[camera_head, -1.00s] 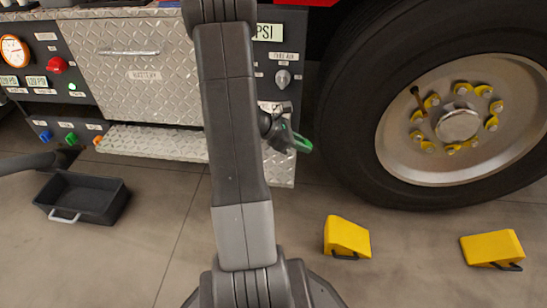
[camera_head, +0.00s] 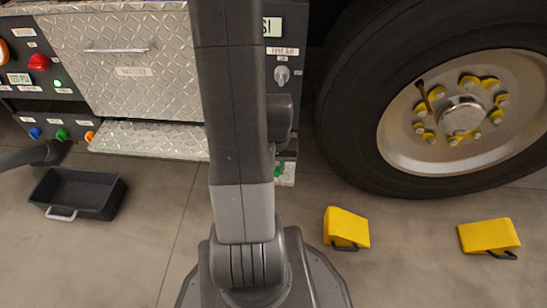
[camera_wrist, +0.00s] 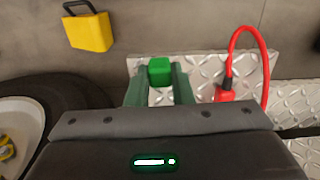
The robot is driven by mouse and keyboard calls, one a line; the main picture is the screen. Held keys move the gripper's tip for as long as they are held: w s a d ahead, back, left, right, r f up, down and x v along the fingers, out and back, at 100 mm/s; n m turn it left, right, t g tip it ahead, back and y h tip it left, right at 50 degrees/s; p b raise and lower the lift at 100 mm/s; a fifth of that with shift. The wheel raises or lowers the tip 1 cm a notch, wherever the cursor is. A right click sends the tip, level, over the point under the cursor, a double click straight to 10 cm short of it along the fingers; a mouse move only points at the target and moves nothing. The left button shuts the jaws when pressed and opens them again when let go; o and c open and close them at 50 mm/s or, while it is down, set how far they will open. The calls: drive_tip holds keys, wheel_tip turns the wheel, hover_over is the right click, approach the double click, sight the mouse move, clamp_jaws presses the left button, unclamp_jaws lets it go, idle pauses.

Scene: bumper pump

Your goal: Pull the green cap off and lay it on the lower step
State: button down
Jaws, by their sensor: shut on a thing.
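In the wrist view, my gripper (camera_wrist: 160,84) is shut on the green cap (camera_wrist: 160,70), a bright green block between its two fingertips. Behind the cap is the lower step (camera_wrist: 200,68), a diamond-plate surface. I cannot tell whether the cap touches it. In the head view, my arm hides most of the gripper, and only a bit of green (camera_head: 277,171) shows beside the arm. The right edge of the lower step (camera_head: 287,178) shows there.
A red plug (camera_wrist: 224,94) with a looped red cord (camera_wrist: 262,55) stands right of the gripper. Yellow chocks (camera_head: 346,227) (camera_head: 488,236) and a black tray (camera_head: 80,194) lie on the floor. A large tyre (camera_head: 350,120) is at right. Another diamond-plate ledge (camera_head: 150,138) is at left.

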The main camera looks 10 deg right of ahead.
drive_tip(key=shift+w+f, duration=0.1)
drive_tip(key=shift+w, duration=0.4)
drive_tip(key=w+d+f, duration=0.1)
drive_tip(key=w, duration=0.2)
drive_tip(key=w+f, duration=0.1)
drive_tip(key=w, duration=0.2)
drive_tip(key=w+d+f+b, duration=0.1)
drive_tip(key=w, duration=0.2)
drive_tip(key=shift+d, duration=0.35)
drive_tip(key=shift+s+f+b, duration=0.1)
drive_tip(key=shift+f+b, duration=0.5)
drive_tip(key=shift+f, duration=0.1)
drive_tip(key=shift+f+b, duration=0.65)
drive_tip(key=shift+f, duration=0.3)
drive_tip(key=c, duration=1.2)
unclamp_jaws()
drive_tip(key=shift+r, duration=0.1)
wheel_tip(320, 180, up, 14)
drive_tip(key=p, duration=0.5)
drive_tip(key=shift+f, duration=0.25)
